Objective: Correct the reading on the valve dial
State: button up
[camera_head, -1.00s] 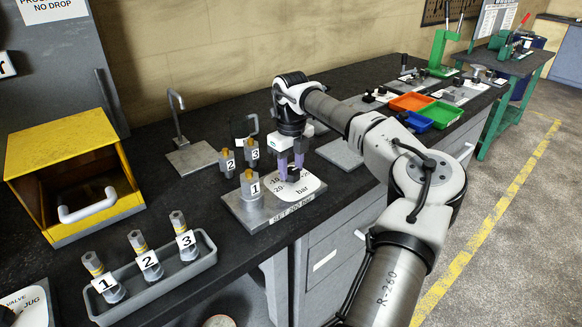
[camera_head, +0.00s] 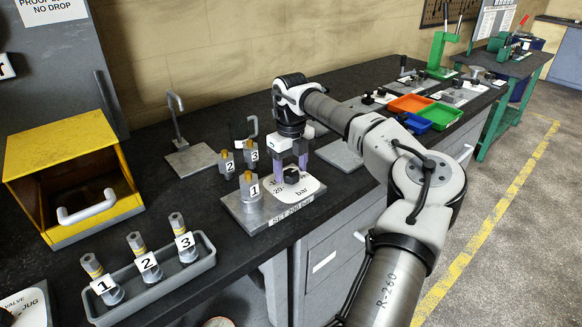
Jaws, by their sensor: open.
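The valve dial (camera_head: 307,190) is a white disc with black numbers and "bar" on it, lying on a grey metal plate (camera_head: 246,215). A small black knob (camera_head: 291,176) stands on the dial. My gripper (camera_head: 290,167) is above the dial, its two purple-tipped fingers spread apart on either side of the knob, with nothing held. The plate's front edge has a label "SET 200 bar" (camera_head: 291,212). The hand covers part of the dial, and the reading is too small to tell.
Numbered fittings 1 (camera_head: 250,188), 2 (camera_head: 227,163) and 3 (camera_head: 251,152) stand left of the dial. A grey tray (camera_head: 205,262) with three numbered plugs is at front left, near a yellow box (camera_head: 72,150). Coloured bins (camera_head: 410,103) stand farther right.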

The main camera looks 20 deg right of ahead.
aim_at(291, 172)
notch_tip(291, 172, up, 14)
jog(key=b, duration=0.1)
jog(key=shift+b, duration=0.4)
jog(key=shift+f, duration=0.1)
dwell(0.4)
